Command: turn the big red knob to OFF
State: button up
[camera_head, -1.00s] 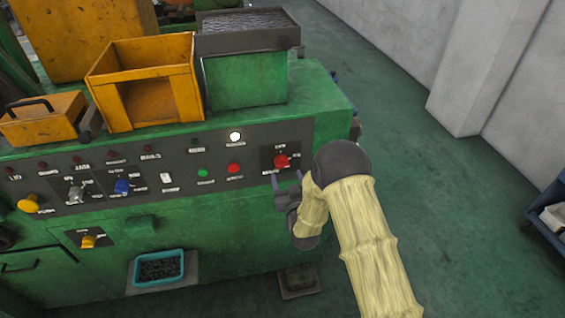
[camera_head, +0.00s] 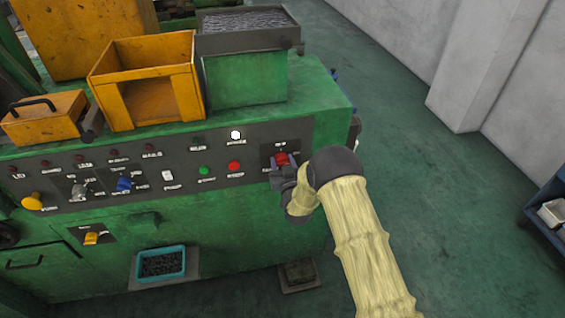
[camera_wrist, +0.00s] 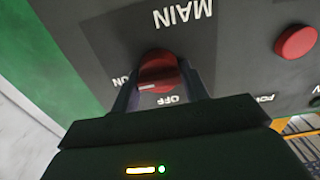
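The big red knob (camera_wrist: 158,72) sits on the dark control panel (camera_wrist: 245,70) under the upside-down word MAIN in the wrist view. A pale pointer mark on it points toward the ON side, at the left of that picture. OFF is printed beside the knob, close to my gripper. My gripper (camera_wrist: 160,92) has a finger on each side of the knob; whether they touch it I cannot tell. In the head view the knob (camera_head: 281,158) shows just above my gripper (camera_head: 282,168), which partly covers its plate.
A red button (camera_wrist: 296,41) stands beside the knob in the wrist view. In the head view a green button (camera_head: 204,170), a blue knob (camera_head: 124,184) and a yellow knob (camera_head: 32,201) line the panel. Open floor lies right of the machine.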

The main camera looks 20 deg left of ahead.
jog(key=c, duration=0.4)
jog(key=shift+c, duration=0.2)
jog(key=shift+f+n+b, duration=0.1)
jog(key=shift+n+b, duration=0.3)
jog(key=shift+b, duration=0.25)
jog(key=n+b, duration=0.2)
jog(key=b, duration=0.1)
jog(key=shift+a+f, duration=0.1)
jog(key=shift+f, duration=0.05)
jog(key=n+b, duration=0.5)
jog(key=shift+s+a, duration=0.1)
jog(key=n+b, duration=0.5)
jog(key=shift+f, duration=0.1)
jog(key=n+b, duration=0.3)
jog(key=n, duration=0.2)
